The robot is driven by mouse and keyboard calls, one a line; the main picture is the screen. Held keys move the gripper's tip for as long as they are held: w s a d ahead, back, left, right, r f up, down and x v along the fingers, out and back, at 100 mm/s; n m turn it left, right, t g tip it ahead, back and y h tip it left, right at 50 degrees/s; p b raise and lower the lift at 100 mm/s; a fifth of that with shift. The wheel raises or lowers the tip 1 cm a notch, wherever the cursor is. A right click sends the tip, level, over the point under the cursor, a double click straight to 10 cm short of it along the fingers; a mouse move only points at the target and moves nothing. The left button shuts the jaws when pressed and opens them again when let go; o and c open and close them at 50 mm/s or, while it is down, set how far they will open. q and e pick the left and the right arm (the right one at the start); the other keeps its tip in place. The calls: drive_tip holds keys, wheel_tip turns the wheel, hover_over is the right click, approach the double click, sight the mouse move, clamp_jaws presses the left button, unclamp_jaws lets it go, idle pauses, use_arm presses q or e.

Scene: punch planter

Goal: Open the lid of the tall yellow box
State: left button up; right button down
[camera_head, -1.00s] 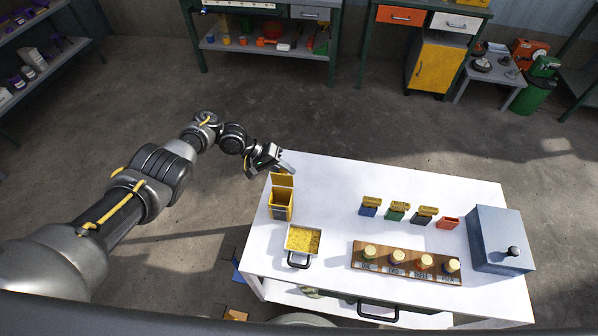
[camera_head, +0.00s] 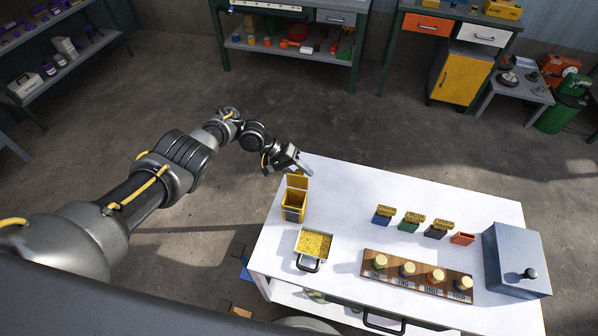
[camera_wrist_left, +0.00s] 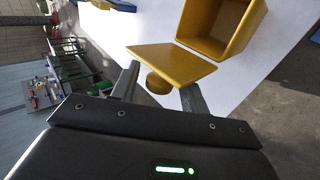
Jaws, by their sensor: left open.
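The tall yellow box (camera_head: 293,207) stands upright near the left back corner of the white table. Its lid (camera_head: 297,182) is raised at the back edge, and the box's mouth is uncovered. In the left wrist view the open box (camera_wrist_left: 222,28) is at the top, with the flat yellow lid (camera_wrist_left: 172,62) hinged outward and a round knob (camera_wrist_left: 158,83) on the lid's underside in this view. My left gripper (camera_head: 303,170) is at the lid's far side. In the wrist view its open fingers (camera_wrist_left: 158,88) straddle the knob, close to the lid. My right gripper is not in view.
On the white table (camera_head: 350,190) are a tray of yellow grains (camera_head: 314,243), a wooden rack with several jars (camera_head: 415,275), several small coloured boxes (camera_head: 410,222) and a grey-blue machine (camera_head: 515,258). Shelves and workbenches stand beyond open floor.

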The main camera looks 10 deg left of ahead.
use_arm(q)
drive_tip(key=shift+r, duration=0.1)
drive_tip(key=p+v, duration=0.5)
drive_tip(key=v, duration=0.5)
drive_tip(key=shift+a+r, duration=0.2)
drive_tip(key=shift+a, duration=0.1)
